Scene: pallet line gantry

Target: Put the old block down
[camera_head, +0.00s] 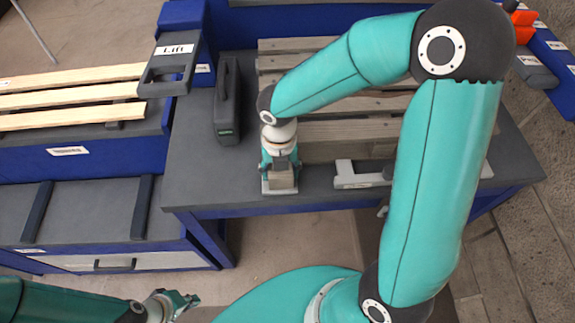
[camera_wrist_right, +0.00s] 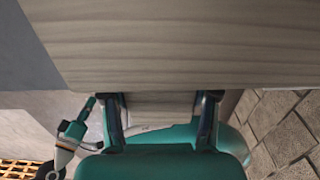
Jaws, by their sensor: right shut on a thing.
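The old block (camera_head: 282,180) is a small wooden piece at the front of the grey bench, by the left end of the weathered pallet (camera_head: 330,152). My right gripper (camera_head: 281,170) points down and is shut on it. In the right wrist view the two fingers of my right gripper (camera_wrist_right: 160,112) stand on both sides of the block (camera_wrist_right: 160,103). A broad wooden surface fills the top of that view. I cannot tell whether the block's underside touches anything. My left gripper (camera_head: 178,302) is low at the left, away from the bench; its jaws are unclear.
A dark case (camera_head: 228,105) stands there. A pale bracket (camera_head: 362,175) lies at the bench's front edge. The Lift panel (camera_head: 170,65) and a pallet with light slats (camera_head: 75,90) are at the left.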

